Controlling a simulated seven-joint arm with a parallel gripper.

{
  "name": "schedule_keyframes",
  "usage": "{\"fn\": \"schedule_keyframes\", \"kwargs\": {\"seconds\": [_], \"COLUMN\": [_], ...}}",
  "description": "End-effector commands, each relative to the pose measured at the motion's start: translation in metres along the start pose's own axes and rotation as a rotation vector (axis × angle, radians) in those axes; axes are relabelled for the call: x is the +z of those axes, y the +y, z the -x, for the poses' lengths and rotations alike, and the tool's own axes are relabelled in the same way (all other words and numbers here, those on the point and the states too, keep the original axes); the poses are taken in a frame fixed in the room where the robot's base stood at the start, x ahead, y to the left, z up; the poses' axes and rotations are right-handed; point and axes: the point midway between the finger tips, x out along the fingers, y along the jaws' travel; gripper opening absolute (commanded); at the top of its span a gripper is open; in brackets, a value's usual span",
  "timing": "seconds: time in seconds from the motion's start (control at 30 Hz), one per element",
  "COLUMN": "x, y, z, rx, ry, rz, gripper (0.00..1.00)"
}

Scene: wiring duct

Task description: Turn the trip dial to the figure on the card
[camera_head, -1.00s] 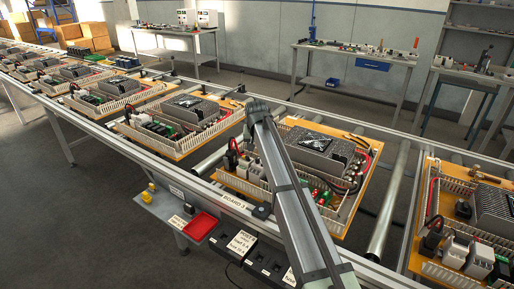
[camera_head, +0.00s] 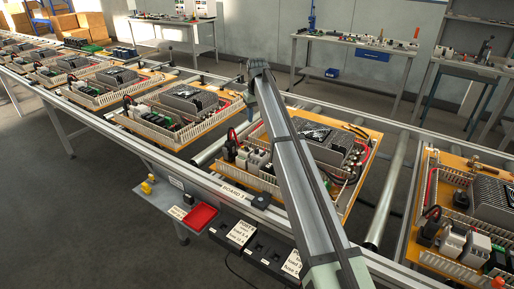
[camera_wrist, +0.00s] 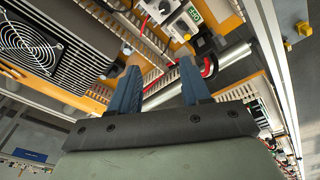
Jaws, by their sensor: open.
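My gripper (camera_wrist: 160,82) shows in the wrist view with its two blue fingers apart and nothing between them. It is above the duct and board edge, beside a fan-topped power unit (camera_wrist: 28,45). A white module with a round dark feature (camera_wrist: 160,10) and a part with a green label (camera_wrist: 194,15) show at the top; I cannot tell whether either bears the trip dial.
A red tray (camera_head: 200,217) sits on the front shelf beside a dark box row. Similar boards stand left and right (camera_head: 490,200) on the roller conveyor. Bare rollers (camera_head: 388,200) lie between the middle and right boards. White slotted duct walls edge the boards.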

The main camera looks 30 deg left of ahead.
Motion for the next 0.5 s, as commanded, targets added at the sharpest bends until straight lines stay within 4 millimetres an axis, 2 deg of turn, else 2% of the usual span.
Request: {"fn": "schedule_keyframes", "kwargs": {"seconds": [0.23,0.5], "x": [0.022,0.026], "y": [-0.008,-0.009], "z": [0.002,-0.002], "rx": [-0.062,-0.076], "ry": [-0.113,-0.124], "rz": [0.331,0.464], "gripper": [0.47,0.47]}}
